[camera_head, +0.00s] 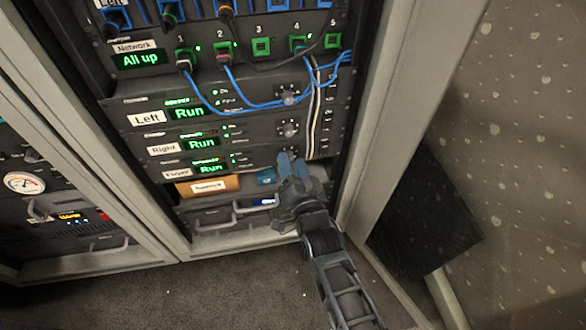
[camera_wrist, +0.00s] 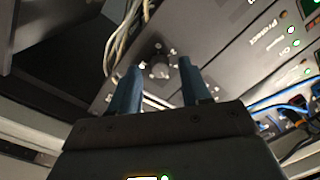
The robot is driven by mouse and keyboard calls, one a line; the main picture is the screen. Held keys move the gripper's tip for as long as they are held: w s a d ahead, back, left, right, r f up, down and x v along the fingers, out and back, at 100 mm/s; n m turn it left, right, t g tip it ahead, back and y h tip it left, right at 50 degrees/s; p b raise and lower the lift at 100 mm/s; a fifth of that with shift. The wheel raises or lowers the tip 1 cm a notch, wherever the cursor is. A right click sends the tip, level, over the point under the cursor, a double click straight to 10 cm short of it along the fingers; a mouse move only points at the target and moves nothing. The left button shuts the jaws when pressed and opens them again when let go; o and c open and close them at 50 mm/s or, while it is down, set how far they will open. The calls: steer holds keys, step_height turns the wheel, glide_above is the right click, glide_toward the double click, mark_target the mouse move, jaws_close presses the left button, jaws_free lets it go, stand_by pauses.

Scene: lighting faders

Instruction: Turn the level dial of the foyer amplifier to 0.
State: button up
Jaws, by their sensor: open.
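The foyer amplifier (camera_head: 178,173) is the lowest of three stacked amplifiers in the head view, labelled Foyer, with a green Run display (camera_head: 211,169). Its level dial is hidden behind my gripper (camera_head: 292,166) in the head view. In the wrist view a dark round dial (camera_wrist: 160,66) with marks around it lies ahead, between the two blue fingers of my gripper (camera_wrist: 158,78). This appears to be the foyer dial. The fingers are apart, one on each side of it; I cannot tell whether they touch it. The dial's setting is too small to read.
The Left (camera_head: 148,118) and Right (camera_head: 163,149) amplifiers sit above, each with its own dial. Blue cables (camera_head: 245,106) loop above, and pale cables (camera_wrist: 128,35) hang close beside the dial. A cardboard box (camera_head: 208,187) sits below. The rack's right post (camera_head: 385,110) stands near my arm.

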steer(key=shift+w, duration=0.15)
steer(key=shift+c, duration=0.2)
jaws_close()
